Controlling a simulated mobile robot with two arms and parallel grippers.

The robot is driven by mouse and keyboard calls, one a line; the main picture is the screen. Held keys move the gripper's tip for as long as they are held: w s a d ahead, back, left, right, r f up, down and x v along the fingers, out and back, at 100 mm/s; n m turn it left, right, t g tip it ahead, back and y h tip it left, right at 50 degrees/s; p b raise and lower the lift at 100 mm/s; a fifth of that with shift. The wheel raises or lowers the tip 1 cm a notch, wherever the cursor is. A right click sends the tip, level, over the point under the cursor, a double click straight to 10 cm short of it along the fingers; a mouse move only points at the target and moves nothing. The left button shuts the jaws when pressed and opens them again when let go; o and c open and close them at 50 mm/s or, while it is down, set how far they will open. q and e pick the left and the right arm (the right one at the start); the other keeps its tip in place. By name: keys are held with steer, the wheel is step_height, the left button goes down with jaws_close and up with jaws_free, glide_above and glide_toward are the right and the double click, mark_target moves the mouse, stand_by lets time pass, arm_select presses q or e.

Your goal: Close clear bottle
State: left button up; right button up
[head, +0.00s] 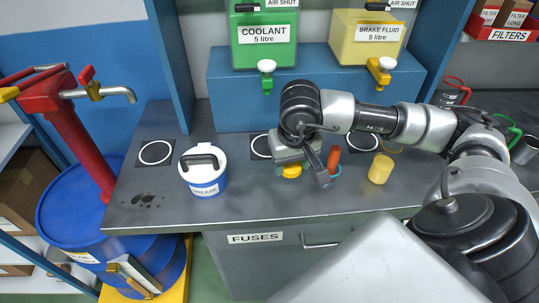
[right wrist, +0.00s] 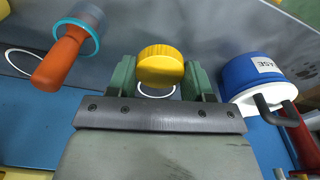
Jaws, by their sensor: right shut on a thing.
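My right gripper (head: 308,170) reaches over the bench from the right and points down. It is shut on a ribbed yellow cap (right wrist: 160,66), which sits between its two green fingers in the right wrist view. The cap (head: 291,170) also shows below the gripper in the head view. I cannot make out a clear bottle under the cap. A see-through cup (right wrist: 90,17) with a teal rim stands beside the gripper, an orange handle (right wrist: 60,60) sticking out; the handle (head: 334,157) also shows in the head view. My left gripper is not in view.
A blue grease tub (head: 206,187) with a white lid stands left of the gripper. A pale yellow cylinder (head: 380,168) stands to the right. Coolant (head: 263,40) and brake fluid (head: 368,40) tanks sit behind on a blue shelf (head: 225,90). The front left bench is clear apart from dark spots.

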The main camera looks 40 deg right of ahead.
steer(key=shift+s+d+r, duration=0.25)
steer(key=shift+s+r, duration=0.2)
steer(key=shift+s, duration=0.2)
steer(key=shift+s+d+r, duration=0.2)
steer(key=shift+s+r, duration=0.2)
steer(key=shift+s, duration=0.3)
steer(key=shift+s+d+r, duration=0.25)
steer(key=shift+s+r, duration=0.2)
steer(key=shift+s, duration=0.2)
steer(key=shift+a, duration=0.1)
steer(key=w+a+f+n, duration=0.1)
steer(key=a+f, duration=0.1)
steer(key=a, duration=0.2)
steer(key=w+a+f+n, duration=0.1)
steer(key=a+f, duration=0.1)
steer(key=a, duration=0.2)
steer(key=w+a+f+n, duration=0.1)
steer(key=a+f+n, duration=0.1)
steer(key=a, duration=0.3)
steer(key=shift+y, duration=0.3)
